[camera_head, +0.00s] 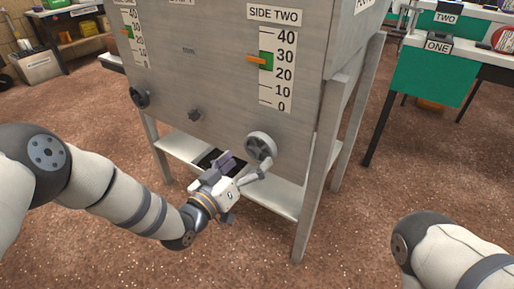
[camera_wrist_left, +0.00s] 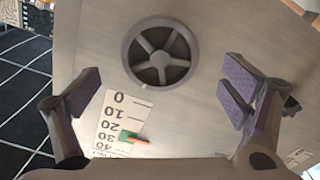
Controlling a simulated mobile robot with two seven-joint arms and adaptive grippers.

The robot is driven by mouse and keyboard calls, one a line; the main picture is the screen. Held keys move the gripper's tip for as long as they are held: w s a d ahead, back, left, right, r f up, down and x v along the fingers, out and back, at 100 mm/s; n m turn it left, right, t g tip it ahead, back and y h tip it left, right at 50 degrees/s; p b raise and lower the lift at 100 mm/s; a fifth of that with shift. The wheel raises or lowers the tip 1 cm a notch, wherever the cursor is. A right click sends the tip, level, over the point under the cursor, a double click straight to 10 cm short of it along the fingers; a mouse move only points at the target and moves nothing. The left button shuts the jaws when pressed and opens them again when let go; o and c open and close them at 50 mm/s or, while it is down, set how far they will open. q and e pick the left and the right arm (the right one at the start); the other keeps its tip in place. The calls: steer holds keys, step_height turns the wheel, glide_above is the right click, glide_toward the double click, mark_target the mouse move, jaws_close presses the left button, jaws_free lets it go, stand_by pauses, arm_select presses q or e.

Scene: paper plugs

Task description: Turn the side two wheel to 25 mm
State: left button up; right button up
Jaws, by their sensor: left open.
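The side two wheel (camera_head: 261,146) is a dark grey spoked handwheel low on the steel cabinet's front. It also shows in the left wrist view (camera_wrist_left: 160,55), between and beyond my fingers. Above it, the side two scale (camera_head: 278,86) runs from 0 to 40, with a green band and an orange pointer (camera_head: 255,60) a little below the 30. The exact reading is hard to tell. My left gripper (camera_head: 243,165) is open just below and in front of the wheel, with its purple-padded fingers (camera_wrist_left: 165,92) apart and nothing between them. My right gripper is out of view.
The cabinet (camera_head: 205,90) stands on metal legs with a low shelf (camera_head: 270,190). A green-fronted bench (camera_head: 430,75) stands at back right. The floor in front is clear.

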arm_select(q)
steer(key=m, duration=0.1)
steer(key=m+p, duration=0.1)
steer(key=m, duration=0.1)
steer(key=m+p, duration=0.1)
steer(key=m, duration=0.1)
steer(key=shift+d+r, duration=0.15)
steer(key=shift+r, duration=0.1)
steer(key=m+p, duration=0.1)
steer(key=m, duration=0.4)
steer(key=shift+f+m, duration=0.1)
steer(key=shift+m, duration=0.2)
steer(key=shift+f+m, duration=0.2)
steer(key=shift+m, duration=0.5)
